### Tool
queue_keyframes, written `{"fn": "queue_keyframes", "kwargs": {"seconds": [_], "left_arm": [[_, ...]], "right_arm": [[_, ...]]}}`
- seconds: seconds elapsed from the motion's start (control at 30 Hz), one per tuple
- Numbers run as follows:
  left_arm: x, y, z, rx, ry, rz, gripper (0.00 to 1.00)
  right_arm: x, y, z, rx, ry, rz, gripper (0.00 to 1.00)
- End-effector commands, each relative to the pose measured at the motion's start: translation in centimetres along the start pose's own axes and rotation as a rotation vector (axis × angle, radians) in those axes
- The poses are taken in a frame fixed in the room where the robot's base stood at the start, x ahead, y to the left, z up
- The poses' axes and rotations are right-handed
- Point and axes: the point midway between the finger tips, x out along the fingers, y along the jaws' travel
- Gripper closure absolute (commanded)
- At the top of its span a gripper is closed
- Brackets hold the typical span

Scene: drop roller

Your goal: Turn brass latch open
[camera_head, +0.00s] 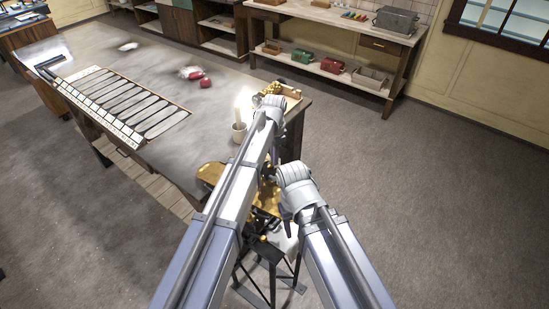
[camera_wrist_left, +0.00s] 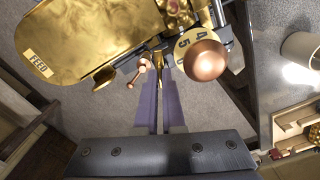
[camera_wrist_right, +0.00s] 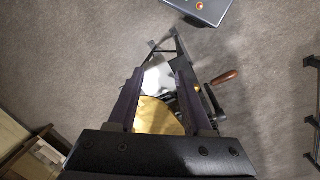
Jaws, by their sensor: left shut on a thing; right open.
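A brass machine (camera_head: 212,174) stands at the near end of the workbench, partly hidden behind my arms. In the left wrist view its brass plate (camera_wrist_left: 70,40) has a FEED label. A large copper knob (camera_wrist_left: 205,60) beside a number dial and a small copper-ended pin (camera_wrist_left: 138,76) show near my left gripper (camera_wrist_left: 160,72). That gripper is shut on a small brass piece at its fingertips, seemingly the latch, though it is mostly hidden. My right gripper (camera_wrist_right: 155,85) is open, above the machine's lower side. A brass surface (camera_wrist_right: 155,116) shows between its fingers.
A wooden-handled crank (camera_wrist_right: 225,77) sticks out right of my right gripper. Open floor lies to the right.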

Motion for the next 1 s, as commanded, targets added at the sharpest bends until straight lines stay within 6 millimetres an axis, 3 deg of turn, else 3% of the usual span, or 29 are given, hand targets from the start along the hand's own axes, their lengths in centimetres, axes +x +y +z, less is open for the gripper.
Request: {"fn": "queue_keyframes", "kwargs": {"seconds": [0.5,1.0], "left_arm": [[0.02,-0.16,0.06,-0.330,0.000,0.001,1.00],[0.02,-0.19,0.08,-0.401,0.000,0.001,1.00]], "right_arm": [[0.02,0.00,0.00,0.000,0.000,0.000,0.50],[0.02,0.00,0.00,0.000,0.000,0.000,0.50]]}}
